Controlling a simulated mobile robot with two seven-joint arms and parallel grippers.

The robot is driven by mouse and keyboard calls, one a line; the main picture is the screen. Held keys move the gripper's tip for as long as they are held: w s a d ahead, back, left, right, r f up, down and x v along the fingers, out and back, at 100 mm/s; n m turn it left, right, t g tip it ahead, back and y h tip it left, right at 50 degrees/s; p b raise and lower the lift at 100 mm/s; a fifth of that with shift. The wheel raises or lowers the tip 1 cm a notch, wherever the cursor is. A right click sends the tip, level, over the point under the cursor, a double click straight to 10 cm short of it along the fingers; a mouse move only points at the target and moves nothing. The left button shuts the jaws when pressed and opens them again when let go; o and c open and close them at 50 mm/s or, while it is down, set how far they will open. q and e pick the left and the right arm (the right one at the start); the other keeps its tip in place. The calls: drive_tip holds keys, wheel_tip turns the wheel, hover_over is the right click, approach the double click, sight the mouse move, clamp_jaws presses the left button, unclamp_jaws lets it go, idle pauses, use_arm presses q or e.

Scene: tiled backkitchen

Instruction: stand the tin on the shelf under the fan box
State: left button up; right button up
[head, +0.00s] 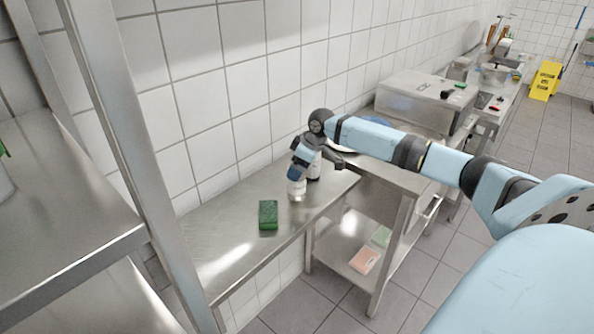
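A small pale cylinder (297,190), possibly the tin, stands on the steel shelf (222,250) along the tiled wall. My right arm reaches in from the right, and its gripper (297,174) points down right at the top of this cylinder. The fingers are small and dark here, and I cannot tell whether they are closed on it. A second dark and white item (314,170) is just behind, partly hidden by the gripper. I cannot make out a fan box for certain. My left gripper is not in view.
A green sponge (268,215) lies on the shelf, left of the cylinder. A steel rack post (125,140) rises at the left. The near shelf end is clear.

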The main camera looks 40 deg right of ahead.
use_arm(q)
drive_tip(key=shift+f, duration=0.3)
use_arm(e)
drive_tip(key=v, duration=1)
